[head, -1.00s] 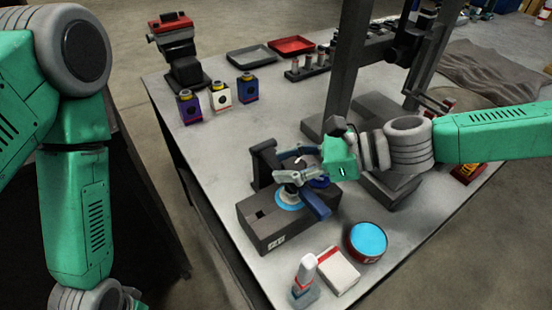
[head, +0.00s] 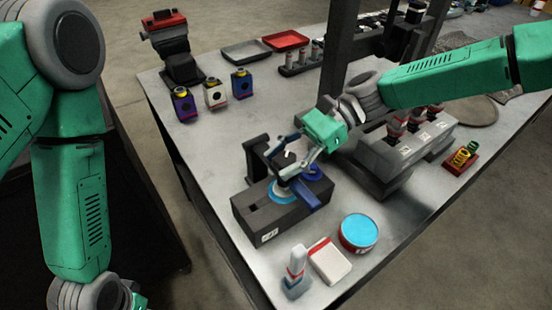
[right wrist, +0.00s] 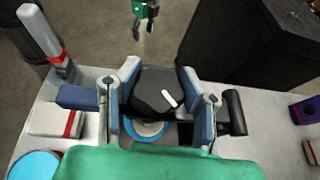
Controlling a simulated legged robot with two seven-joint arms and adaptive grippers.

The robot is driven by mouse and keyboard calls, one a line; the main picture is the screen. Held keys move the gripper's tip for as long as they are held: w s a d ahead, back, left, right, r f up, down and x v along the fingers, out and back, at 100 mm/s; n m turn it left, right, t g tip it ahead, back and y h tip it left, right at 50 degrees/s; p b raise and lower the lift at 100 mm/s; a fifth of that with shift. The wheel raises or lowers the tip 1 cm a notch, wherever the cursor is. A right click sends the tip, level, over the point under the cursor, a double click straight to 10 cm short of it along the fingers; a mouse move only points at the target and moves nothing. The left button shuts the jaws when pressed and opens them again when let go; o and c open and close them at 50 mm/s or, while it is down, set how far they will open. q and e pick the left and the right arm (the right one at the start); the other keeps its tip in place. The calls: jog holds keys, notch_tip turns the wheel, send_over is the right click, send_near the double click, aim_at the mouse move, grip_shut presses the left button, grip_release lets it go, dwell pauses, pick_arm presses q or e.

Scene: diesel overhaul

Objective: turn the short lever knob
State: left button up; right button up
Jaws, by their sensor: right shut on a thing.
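A dark knob with a white mark (head: 290,154) stands over a blue ring on a dark grey box (head: 250,218) on the table. My right gripper (head: 288,162) has its fingers on either side of the knob and is shut on it. In the right wrist view the knob (right wrist: 158,92) sits between the two fingers, its white mark slanted. The fingers partly hide the knob's base. My left gripper (head: 132,297) is mostly cut off at the bottom left; in the right wrist view it (right wrist: 143,20) is small and far, fingers apart and empty.
A blue bar (head: 307,195) and a black post (head: 256,153) stand close to the knob. A round tin with a blue top (head: 358,232), a white-and-red box (head: 329,261) and a bottle (head: 297,272) stand in front. A dark frame (head: 340,40) rises behind my right arm.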

jog(key=shift+w+d+f, duration=0.1)
jog(key=shift+w+d, duration=0.1)
jog(key=shift+w, duration=0.05)
jog(key=o, duration=1.2)
jog(key=shift+d, duration=0.3)
jog(key=shift+v, duration=6.05)
